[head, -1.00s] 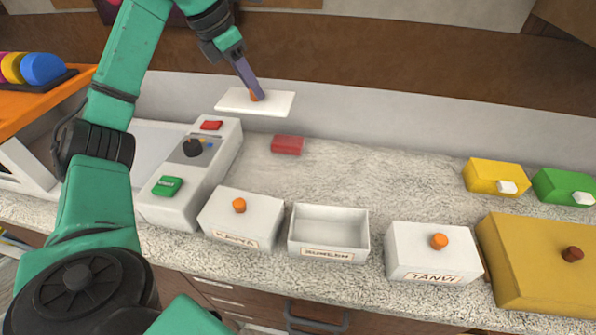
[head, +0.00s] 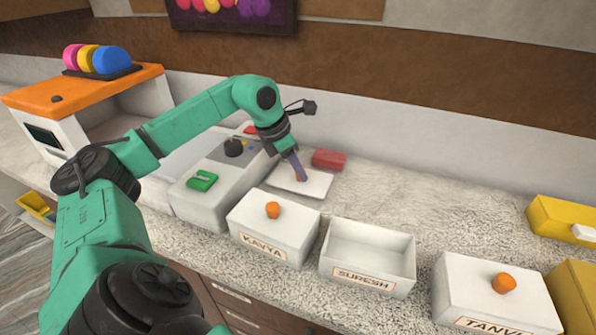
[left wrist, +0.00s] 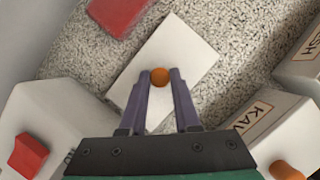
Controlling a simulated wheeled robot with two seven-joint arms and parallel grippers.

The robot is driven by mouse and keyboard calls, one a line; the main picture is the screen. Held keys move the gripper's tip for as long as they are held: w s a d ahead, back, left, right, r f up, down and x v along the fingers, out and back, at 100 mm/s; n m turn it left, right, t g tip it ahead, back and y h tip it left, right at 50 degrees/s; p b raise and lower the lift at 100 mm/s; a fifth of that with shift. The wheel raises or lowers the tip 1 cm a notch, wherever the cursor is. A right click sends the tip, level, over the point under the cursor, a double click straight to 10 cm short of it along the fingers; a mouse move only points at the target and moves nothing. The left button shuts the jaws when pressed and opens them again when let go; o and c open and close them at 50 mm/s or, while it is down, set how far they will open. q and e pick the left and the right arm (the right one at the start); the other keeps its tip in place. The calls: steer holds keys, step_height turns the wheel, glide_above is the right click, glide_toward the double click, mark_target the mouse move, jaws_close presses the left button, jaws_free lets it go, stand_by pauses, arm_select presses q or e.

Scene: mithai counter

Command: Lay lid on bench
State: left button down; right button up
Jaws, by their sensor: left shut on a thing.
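The lid is a flat white plate (head: 318,184) with an orange knob. My left gripper (head: 300,178) is shut on that knob, which shows between the two purple fingers in the left wrist view (left wrist: 159,77). The lid lies level, at or just above the bench (head: 420,195), behind the KAVYA box; I cannot tell whether it touches. The open, empty white box marked SURESH (head: 362,284) stands on the bench to the right of the KAVYA box. My right gripper is not in view.
The lidded KAVYA box (head: 262,243) stands in front of the lid. A grey-white machine (head: 190,205) with a black knob is to its left. A red block (head: 328,159) lies just behind it. The TANVI box (head: 470,287) is at right. Bench behind the SURESH box is clear.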

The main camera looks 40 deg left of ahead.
arm_select(q)
steer(key=shift+f, duration=0.1)
steer(key=c, duration=0.9)
jaws_free()
steer(key=shift+o, duration=1.4)
steer(key=shift+r, duration=0.35)
steer(key=p+v, duration=0.1)
steer(key=v, duration=1)
steer(key=shift+r, duration=0.35)
steer(key=shift+s, duration=0.1)
